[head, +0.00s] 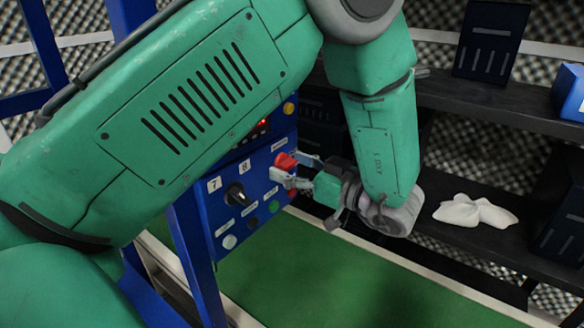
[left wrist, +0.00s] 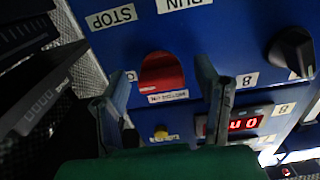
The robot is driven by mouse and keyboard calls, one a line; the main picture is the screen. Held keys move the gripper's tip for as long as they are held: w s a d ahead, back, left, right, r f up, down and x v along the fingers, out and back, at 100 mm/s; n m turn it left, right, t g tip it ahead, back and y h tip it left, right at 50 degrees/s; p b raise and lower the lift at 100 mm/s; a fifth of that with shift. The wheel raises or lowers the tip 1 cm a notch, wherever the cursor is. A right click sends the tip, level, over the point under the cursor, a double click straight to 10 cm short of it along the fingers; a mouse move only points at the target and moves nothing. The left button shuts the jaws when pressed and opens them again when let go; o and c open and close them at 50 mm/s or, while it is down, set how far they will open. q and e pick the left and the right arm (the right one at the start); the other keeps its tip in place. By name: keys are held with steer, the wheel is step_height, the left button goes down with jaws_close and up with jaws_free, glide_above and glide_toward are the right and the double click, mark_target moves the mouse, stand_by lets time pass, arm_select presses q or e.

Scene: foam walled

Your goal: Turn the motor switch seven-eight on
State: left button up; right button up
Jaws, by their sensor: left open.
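A blue control panel (head: 215,215) stands left of centre in the head view. It carries a red rotary knob (head: 285,161) at its right and a black knob (head: 236,193) under the labels 7 and 8. My left gripper (head: 296,170) is open at the red knob. In the left wrist view, the fingers (left wrist: 160,74) stand on either side of the red knob (left wrist: 162,70); I cannot tell whether they touch it. The black knob (left wrist: 291,52) is at the right there. My right gripper is not visible.
STOP (left wrist: 111,17) and RUN labels sit beside the red knob. A lit red display (left wrist: 243,123) and a yellow button (left wrist: 161,132) are close by. A dark shelf (head: 450,105) and white bags (head: 475,211) lie right of the arm.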

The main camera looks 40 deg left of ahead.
arm_select(q)
steer(key=c, duration=1.2)
steer(key=shift+o, duration=0.3)
steer(key=shift+n, duration=0.3)
steer(key=n+p, duration=0.1)
steer(key=n, duration=0.2)
steer(key=shift+n, duration=0.3)
steer(key=n, duration=0.3)
steer(key=shift+n, duration=0.3)
steer(key=n+b, duration=0.1)
steer(key=n, duration=0.3)
steer(key=shift+d+f+n, duration=0.1)
steer(key=shift+n, duration=0.2)
steer(key=n+b, duration=0.2)
steer(key=n, duration=0.3)
steer(key=shift+b, duration=0.3)
steer(key=shift+f+n, duration=0.1)
steer(key=shift+n, duration=0.3)
